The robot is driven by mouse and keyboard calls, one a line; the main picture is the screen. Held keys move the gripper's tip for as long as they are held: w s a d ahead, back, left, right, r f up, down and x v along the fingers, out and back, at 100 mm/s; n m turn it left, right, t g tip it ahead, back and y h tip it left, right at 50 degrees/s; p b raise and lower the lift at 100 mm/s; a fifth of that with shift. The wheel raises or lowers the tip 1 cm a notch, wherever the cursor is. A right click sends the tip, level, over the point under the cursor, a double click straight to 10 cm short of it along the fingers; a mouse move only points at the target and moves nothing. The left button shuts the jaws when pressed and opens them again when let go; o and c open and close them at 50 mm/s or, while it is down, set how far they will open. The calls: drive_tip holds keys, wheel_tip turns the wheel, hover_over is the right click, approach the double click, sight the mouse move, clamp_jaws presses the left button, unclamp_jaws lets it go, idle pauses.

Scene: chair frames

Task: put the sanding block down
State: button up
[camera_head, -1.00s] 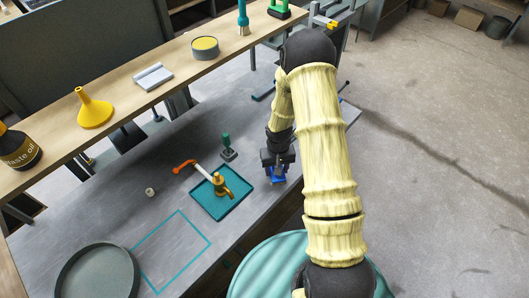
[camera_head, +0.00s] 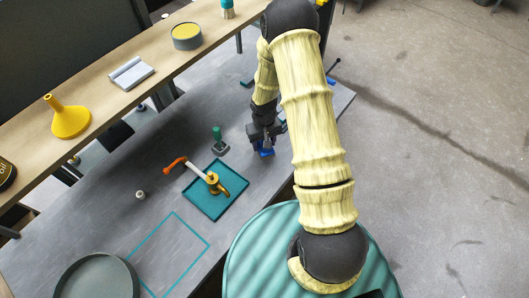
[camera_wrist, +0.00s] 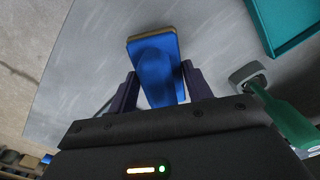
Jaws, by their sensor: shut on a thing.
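The sanding block (camera_wrist: 157,66) is blue with a tan edge. In the wrist view it sits between the two fingers of my gripper (camera_wrist: 160,88), which is shut on it. In the head view the blue block (camera_head: 266,152) shows just below my gripper (camera_head: 263,135), over the grey bench top near its front edge. I cannot tell whether the block touches the bench. The arm hides part of the gripper.
A green-handled tool (camera_head: 219,142) stands close to the left of my gripper. A teal outlined square (camera_head: 168,252) and a round grey pan (camera_head: 97,277) lie at front left.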

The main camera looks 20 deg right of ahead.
drive_tip(key=n, duration=0.2)
drive_tip(key=r+n, duration=0.1)
drive_tip(key=n, duration=0.3)
drive_tip(key=shift+w+d+r+b, duration=0.1)
drive_tip(key=shift+w+r+b, duration=0.05)
drive_tip(key=shift+r+b, duration=0.25)
drive_tip(key=n, duration=0.2)
drive_tip(key=r+n, duration=0.1)
drive_tip(key=n, duration=0.2)
drive_tip(key=shift+w+r+b, duration=0.1)
drive_tip(key=shift+r+b, duration=0.05)
drive_tip(key=shift+b, duration=0.15)
drive_tip(key=n, duration=0.2)
drive_tip(key=r+n, duration=0.1)
drive_tip(key=n, duration=0.2)
drive_tip(key=r+n, duration=0.1)
drive_tip(key=n, duration=0.1)
drive_tip(key=shift+b, duration=0.35)
drive_tip(key=n, duration=0.2)
drive_tip(key=r+n, duration=0.1)
drive_tip(key=n, duration=0.3)
drive_tip(key=shift+d+r, duration=0.15)
drive_tip(key=shift+r, duration=0.1)
drive_tip(key=shift+f, duration=0.1)
drive_tip(key=shift+f, duration=2.8)
drive_tip(key=shift+f, duration=0.1)
drive_tip(key=shift+f+p, duration=0.65)
drive_tip(key=shift+f, duration=1.35)
